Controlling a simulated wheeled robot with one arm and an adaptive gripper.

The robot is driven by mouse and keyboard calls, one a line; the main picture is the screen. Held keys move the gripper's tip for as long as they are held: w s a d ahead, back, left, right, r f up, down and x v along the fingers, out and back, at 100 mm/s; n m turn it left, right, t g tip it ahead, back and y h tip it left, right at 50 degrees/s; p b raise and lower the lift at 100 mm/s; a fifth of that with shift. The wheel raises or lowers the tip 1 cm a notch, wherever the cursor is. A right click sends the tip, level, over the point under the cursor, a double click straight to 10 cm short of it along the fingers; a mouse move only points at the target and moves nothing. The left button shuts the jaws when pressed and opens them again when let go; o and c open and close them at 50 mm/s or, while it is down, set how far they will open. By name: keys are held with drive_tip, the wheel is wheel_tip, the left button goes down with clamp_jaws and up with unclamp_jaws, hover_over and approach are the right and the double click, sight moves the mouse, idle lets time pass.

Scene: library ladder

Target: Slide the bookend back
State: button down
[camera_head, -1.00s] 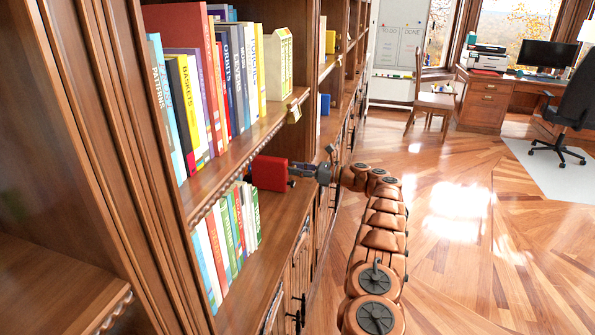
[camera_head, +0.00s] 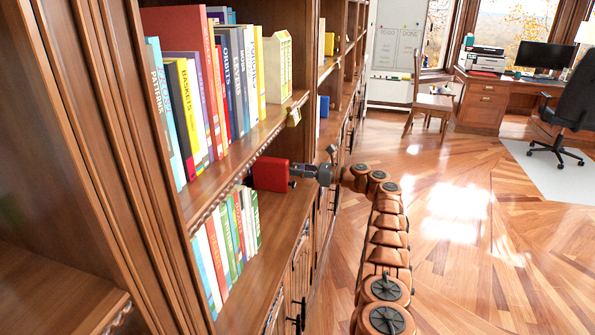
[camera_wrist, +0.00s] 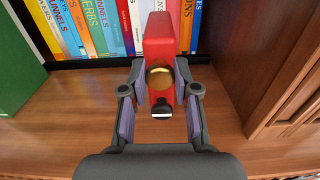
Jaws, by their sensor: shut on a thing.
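The red bookend (camera_head: 270,174) stands upright on the lower shelf, to the right of and beyond the row of books (camera_head: 228,240) in the head view. My gripper (camera_head: 297,171) reaches in from the aisle side and is shut on the bookend. In the wrist view the red bookend (camera_wrist: 162,60) stands between my two fingers (camera_wrist: 160,105), with a round brass knob and a small dark part on its front.
The shelf board (camera_wrist: 75,105) is bare in front of the books. A wooden upright (camera_wrist: 283,85) stands to the right in the wrist view, and a green block or book (camera_wrist: 18,70) at the left. More books (camera_head: 205,90) fill the shelf above. The floor (camera_head: 450,240) is open.

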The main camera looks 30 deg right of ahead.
drive_tip(key=c, duration=0.9)
unclamp_jaws()
drive_tip(key=v, duration=1.2)
drive_tip(key=shift+s, duration=0.1)
